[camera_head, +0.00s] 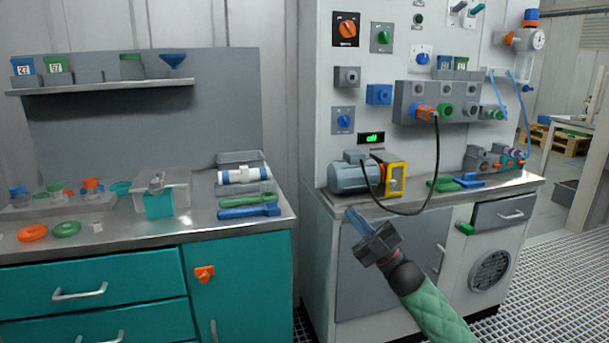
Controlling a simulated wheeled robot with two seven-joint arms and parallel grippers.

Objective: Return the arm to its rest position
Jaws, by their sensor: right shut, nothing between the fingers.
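My right gripper (357,219) is in the camera_head view, at the end of my arm with a green quilted sleeve that comes in from the lower right. Its fingers are together and hold nothing. It is in front of the grey cabinet door, below the motor and the front edge of the right counter in the picture. It looks apart from the counter, though the exact gap is hard to tell. My left gripper is not in view.
The right counter (441,205) carries a grey-blue motor (353,175), a hanging black cable (437,165), and green and blue wrenches. The left bench (130,234) holds a clear bin (181,185), rings (33,232) and tools. A gap separates the two cabinets.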

